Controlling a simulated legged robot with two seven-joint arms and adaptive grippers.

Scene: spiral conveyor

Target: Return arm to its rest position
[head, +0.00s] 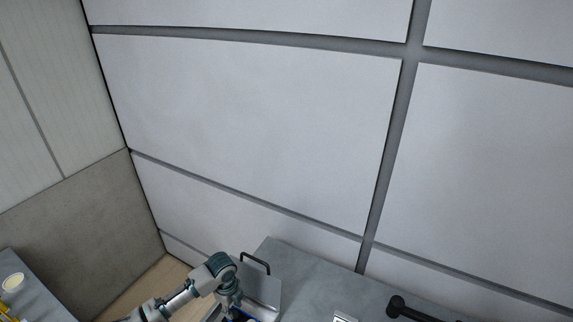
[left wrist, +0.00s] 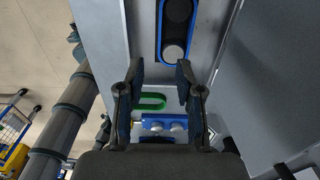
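My left arm (head: 190,290) comes in low in the head view and bends down at the wrist. My left gripper (left wrist: 160,75) shows in the left wrist view with its two dark fingers apart and nothing between them. In the head view its fingertips are cut off or hidden at the bottom edge. My right arm and right gripper are in neither view.
The left wrist view shows a blue-rimmed dark slot (left wrist: 163,20) with a grey round piece (left wrist: 173,53), a green loop (left wrist: 151,107) and a blue block with knobs (left wrist: 153,121). The head view shows a grey surface (head: 310,280), a black handle (head: 405,308) and panelled walls (head: 250,110).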

